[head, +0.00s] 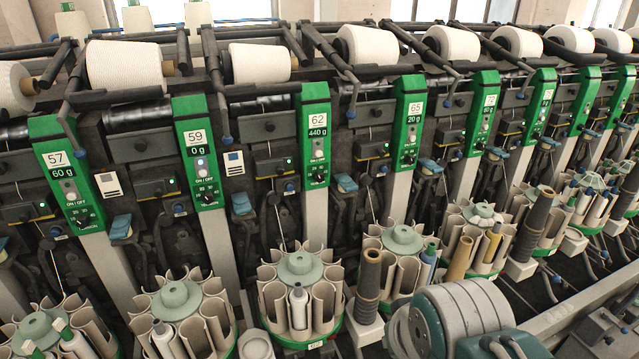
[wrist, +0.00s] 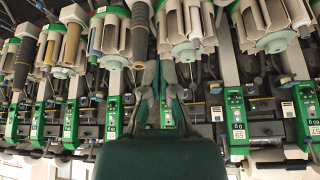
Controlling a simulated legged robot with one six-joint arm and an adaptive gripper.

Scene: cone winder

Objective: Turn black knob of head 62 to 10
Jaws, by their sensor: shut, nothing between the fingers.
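Head 62 has a green panel (head: 316,135) near the middle of the head view, with a white 62 label and a display reading 440 g. Its small black knob (head: 319,170) sits low on the panel, below the ON/OFF button; its setting is too small to read. In the wrist view, which is upside down, my gripper (wrist: 160,76) is shut and empty in front of the machine. It covers the area between the panels of heads 59 and 65, so head 62's knob is hidden there. The fingertips do not show in the head view.
Panel 59 (head: 199,150) stands left of head 62 and panel 65 (head: 408,120) right. Below stand round bobbin magazines, one (head: 299,268) under head 62. A dark upright tube (head: 369,285) rises right of it. My grey and teal arm fills the bottom right.

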